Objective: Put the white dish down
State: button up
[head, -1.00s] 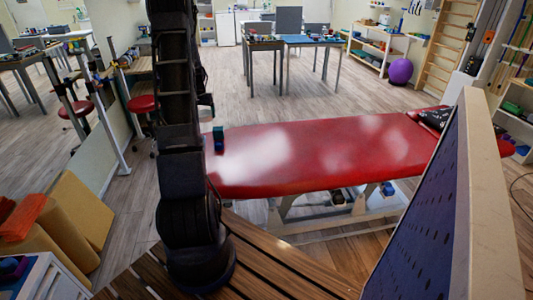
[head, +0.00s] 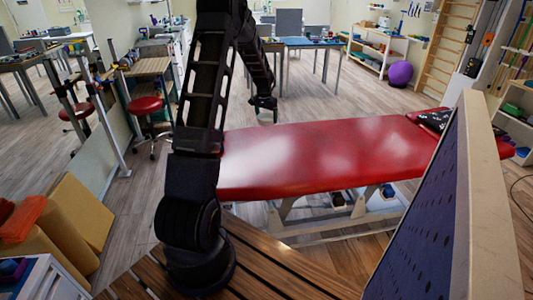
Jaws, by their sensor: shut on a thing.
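My gripper (head: 264,106) hangs from my raised arm, above and beyond the back edge of the red treatment table (head: 320,155). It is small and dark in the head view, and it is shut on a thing. I cannot clearly make out the white dish at the fingers. No white dish shows on the bare red tabletop. The left end of the table is hidden behind my arm.
A slatted wooden surface (head: 262,262) lies in front. A blue perforated panel (head: 425,215) stands at right. A red stool (head: 146,106) and a wooden desk (head: 150,68) are at left. A blue-topped table (head: 310,42) stands at the back. The red tabletop is largely clear.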

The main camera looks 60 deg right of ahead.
notch_tip(320, 180, down, 20)
jog(key=shift+r, duration=0.25)
dwell(0.4)
jog(key=o, duration=0.8)
jog(key=shift+f, duration=0.1)
jog(key=r, duration=0.4)
jog(key=a+r, duration=0.1)
jog(key=r, duration=0.7)
jog(key=shift+a+r, duration=0.1)
jog(key=shift+a, duration=0.15)
